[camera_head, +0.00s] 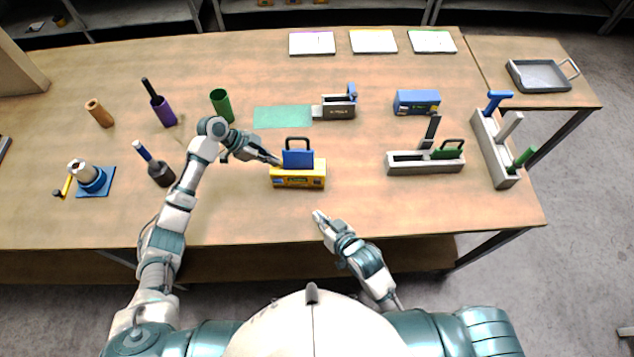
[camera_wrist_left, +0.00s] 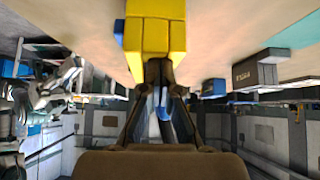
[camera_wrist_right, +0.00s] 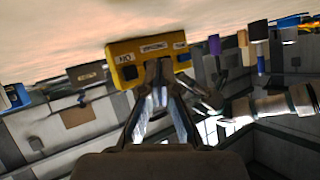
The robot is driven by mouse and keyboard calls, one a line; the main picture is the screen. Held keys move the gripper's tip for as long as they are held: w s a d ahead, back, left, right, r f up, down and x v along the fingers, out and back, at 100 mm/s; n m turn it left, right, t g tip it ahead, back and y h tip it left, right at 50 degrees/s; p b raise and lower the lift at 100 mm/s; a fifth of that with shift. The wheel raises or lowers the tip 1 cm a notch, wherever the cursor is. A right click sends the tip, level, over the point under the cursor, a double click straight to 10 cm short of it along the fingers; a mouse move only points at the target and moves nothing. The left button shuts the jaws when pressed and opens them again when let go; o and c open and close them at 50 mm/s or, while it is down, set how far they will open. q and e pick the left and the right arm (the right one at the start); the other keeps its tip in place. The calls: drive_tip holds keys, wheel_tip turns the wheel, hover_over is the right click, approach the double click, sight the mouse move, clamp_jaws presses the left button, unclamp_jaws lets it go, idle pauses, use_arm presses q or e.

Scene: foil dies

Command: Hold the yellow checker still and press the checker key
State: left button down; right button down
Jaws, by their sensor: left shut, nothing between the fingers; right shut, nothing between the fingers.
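The yellow checker (camera_head: 313,179) stands near the table's middle front, labels on its front face. A blue block with a dark handle (camera_head: 298,158) sits at its top; I cannot tell whether this is the key. My left gripper (camera_head: 279,162) is shut and empty, its tips at the checker's left end; contact is unclear. The left wrist view shows the yellow checker (camera_wrist_left: 156,30) right ahead of the tips. My right gripper (camera_head: 318,215) is shut and empty, apart in front of the checker. The right wrist view shows the checker's labelled face (camera_wrist_right: 125,57) beyond the tips.
A grey holder with a green handle (camera_head: 425,168) stands to the right. A blue box (camera_head: 416,102), a dark labelled block (camera_head: 338,107) and a green mat (camera_head: 283,116) lie behind. Bottles and cups stand left. The table front right of the checker is clear.

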sight(317, 181)
use_arm(q)
drive_tip(key=shift+s+a+f, duration=0.1)
drive_tip(key=shift+s+f, duration=0.05)
drive_tip(key=shift+f, duration=0.15)
use_arm(e)
drive_tip(key=shift+s+a+f, duration=0.2)
drive_tip(key=shift+s+f, duration=0.05)
drive_tip(key=shift+s, duration=0.15)
drive_tip(key=shift+w, duration=0.1)
drive_tip(key=shift+w+d, duration=0.15)
drive_tip(key=shift+w, duration=1.95)
drive_tip(key=shift+w+d, duration=0.15)
drive_tip(key=shift+w, duration=1.95)
drive_tip(key=shift+w, duration=0.45)
drive_tip(key=shift+w, duration=0.5)
drive_tip(key=shift+s, duration=1)
